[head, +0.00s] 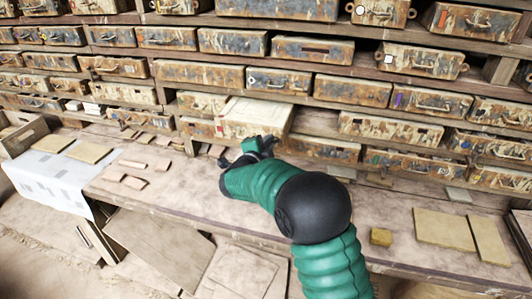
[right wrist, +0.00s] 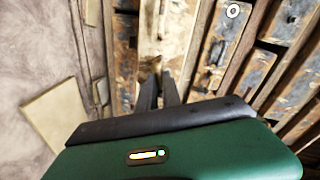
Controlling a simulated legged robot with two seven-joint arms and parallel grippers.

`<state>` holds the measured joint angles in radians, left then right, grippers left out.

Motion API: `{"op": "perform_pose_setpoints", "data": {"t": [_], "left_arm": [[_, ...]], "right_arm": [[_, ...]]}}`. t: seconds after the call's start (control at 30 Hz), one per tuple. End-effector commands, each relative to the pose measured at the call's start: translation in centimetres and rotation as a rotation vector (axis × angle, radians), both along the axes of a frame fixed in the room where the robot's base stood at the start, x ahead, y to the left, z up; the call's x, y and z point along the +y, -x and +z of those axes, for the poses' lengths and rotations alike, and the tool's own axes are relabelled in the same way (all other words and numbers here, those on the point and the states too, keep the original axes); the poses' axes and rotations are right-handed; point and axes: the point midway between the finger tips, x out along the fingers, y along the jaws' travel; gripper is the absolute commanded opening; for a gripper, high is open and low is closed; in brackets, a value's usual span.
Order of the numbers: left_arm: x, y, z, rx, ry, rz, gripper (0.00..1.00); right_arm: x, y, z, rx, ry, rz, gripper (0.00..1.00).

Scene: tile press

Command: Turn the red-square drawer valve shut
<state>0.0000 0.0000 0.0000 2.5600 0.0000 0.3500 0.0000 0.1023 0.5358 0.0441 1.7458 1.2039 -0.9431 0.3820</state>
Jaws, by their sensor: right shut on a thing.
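My right gripper (head: 255,147) reaches over the bench to the front of a pale drawer (head: 252,117) that sticks out from the lower shelves. In the right wrist view the two dark fingers (right wrist: 159,92) are close together against the worn wooden drawer front (right wrist: 165,45). They are shut on a small part there, seemingly the drawer valve, which they mostly hide. An orange-red mark shows on a drawer (head: 465,22) at the top right. My left gripper is not in view.
Rows of worn drawers fill the shelves behind the bench (head: 400,225). Tan tiles (head: 444,230) and a small yellowish block (head: 381,237) lie at the right. Small tile pieces (head: 134,182) and a white sheet (head: 50,180) lie at the left. The front bench middle is partly clear.

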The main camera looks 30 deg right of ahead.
Motion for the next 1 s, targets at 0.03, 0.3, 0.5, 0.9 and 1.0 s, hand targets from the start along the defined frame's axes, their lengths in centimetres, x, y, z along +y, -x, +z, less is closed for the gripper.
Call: {"op": "perform_pose_setpoints", "data": {"t": [0.03,0.3,0.5,0.9,1.0], "left_arm": [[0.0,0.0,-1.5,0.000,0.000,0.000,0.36],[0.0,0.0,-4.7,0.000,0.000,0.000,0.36],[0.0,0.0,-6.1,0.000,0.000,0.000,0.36],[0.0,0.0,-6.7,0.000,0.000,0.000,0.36],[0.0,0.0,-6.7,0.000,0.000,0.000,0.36]], "right_arm": [[-0.5,0.2,-0.3,-0.040,-0.018,-0.009,0.00],[-0.6,0.3,-0.7,-0.190,-0.150,-0.008,0.00],[-0.6,0.4,-0.9,-0.257,-0.211,-0.008,0.00],[-0.6,0.4,-1.0,-0.295,-0.249,-0.009,0.00],[-0.6,0.4,-1.0,-0.295,-0.250,-0.009,0.00]]}}
